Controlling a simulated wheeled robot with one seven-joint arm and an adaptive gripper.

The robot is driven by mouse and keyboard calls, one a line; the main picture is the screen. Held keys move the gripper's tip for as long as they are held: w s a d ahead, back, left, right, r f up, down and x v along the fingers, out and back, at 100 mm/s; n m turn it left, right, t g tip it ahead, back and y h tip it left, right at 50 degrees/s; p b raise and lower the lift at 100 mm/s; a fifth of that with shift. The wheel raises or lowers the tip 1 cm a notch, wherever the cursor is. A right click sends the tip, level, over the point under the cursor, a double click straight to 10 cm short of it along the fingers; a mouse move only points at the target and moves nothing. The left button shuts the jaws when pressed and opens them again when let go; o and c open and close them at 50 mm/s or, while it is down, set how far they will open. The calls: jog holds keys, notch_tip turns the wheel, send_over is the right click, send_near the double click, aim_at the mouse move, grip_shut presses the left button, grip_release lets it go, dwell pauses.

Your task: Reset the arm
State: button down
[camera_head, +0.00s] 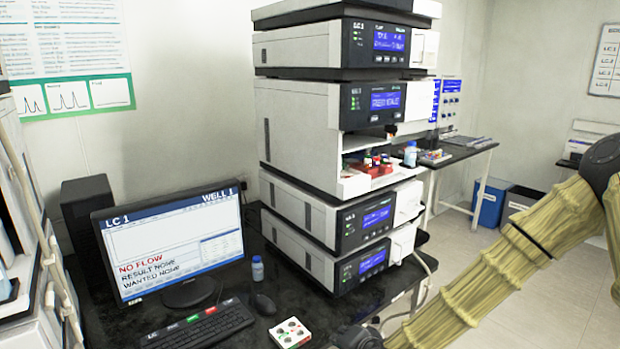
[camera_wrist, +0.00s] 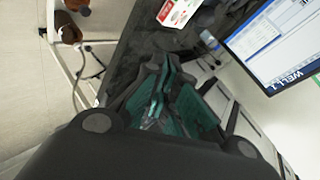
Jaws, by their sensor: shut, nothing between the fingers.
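My gripper (camera_wrist: 160,72) shows in the wrist view with its dark fingers and teal pads closed together and nothing between them. It hangs in front of the black bench, apart from the small white and red tray (camera_wrist: 178,12). My yellowish arm (camera_head: 500,270) crosses the lower right of the head view. My fingertips cannot be made out in the head view.
On the black bench stand the LC 1 monitor (camera_head: 175,245), a keyboard (camera_head: 200,328), a blue-capped bottle (camera_head: 257,268) and the tray (camera_head: 290,333). The instrument stack (camera_head: 300,120) rises behind, its middle bay open. A blue bin (camera_head: 490,203) stands on the floor at right.

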jog(key=s+d+f+n+g+h, duration=0.1)
jog(key=s+d+f+n+g, duration=0.15)
jog(key=s+f, duration=0.8)
jog(key=s+d+f+n+g+h, duration=0.1)
jog(key=s+d+f+n+g, duration=0.2)
jog(key=s+f, duration=0.75)
jog(key=s+d+f+n+g+h, duration=0.1)
jog(key=s+d, duration=0.3)
jog(key=s, duration=0.5)
jog(key=s+d+f+n+g+h, duration=0.1)
jog(key=s+d+f+g, duration=0.3)
jog(key=s, duration=0.5)
jog(key=shift+d+f, duration=0.3)
jog(key=shift+d, duration=0.3)
